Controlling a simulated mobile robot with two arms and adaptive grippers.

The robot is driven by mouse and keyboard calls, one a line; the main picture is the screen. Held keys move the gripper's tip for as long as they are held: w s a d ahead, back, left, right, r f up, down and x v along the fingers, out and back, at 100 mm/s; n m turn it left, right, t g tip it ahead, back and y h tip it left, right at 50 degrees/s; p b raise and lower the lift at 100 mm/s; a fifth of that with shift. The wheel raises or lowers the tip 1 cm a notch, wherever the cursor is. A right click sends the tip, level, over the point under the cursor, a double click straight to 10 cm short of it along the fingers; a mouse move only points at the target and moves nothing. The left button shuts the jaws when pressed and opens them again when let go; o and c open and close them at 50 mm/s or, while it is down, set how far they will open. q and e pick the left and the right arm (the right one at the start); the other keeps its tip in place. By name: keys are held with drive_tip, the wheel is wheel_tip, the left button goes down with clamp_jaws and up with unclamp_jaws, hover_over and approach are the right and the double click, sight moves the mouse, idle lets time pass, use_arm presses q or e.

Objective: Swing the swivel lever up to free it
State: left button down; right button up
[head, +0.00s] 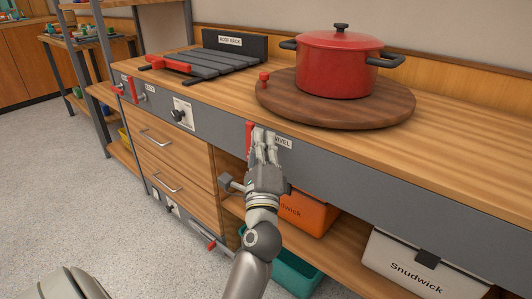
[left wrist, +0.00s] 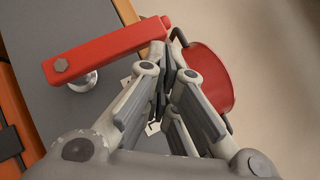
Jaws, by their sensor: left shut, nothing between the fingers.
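The swivel lever (head: 249,137) is a red bar on the dark grey front panel of the counter, beside a label partly hidden by my fingers. In the head view its visible part stands roughly upright. In the left wrist view the lever (left wrist: 108,50) runs from a bolt at its left to an end near my fingertips. My left gripper (head: 264,135) is shut and empty, just right of the lever in the head view. In the left wrist view my left gripper (left wrist: 170,62) is beside the lever's end; I cannot tell whether they touch. My right gripper is not in view.
A red pot (head: 338,65) stands on a round wooden board (head: 300,104) with a small red peg, above the lever. A grey rack (head: 225,65) with a red handle lies left. An orange bin (head: 308,214) and a white bin (head: 405,262) sit below.

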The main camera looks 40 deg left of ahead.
use_arm(q)
wheel_tip(320, 180, up, 10)
idle(0.5)
drive_tip(key=shift+f, duration=0.15)
idle(0.3)
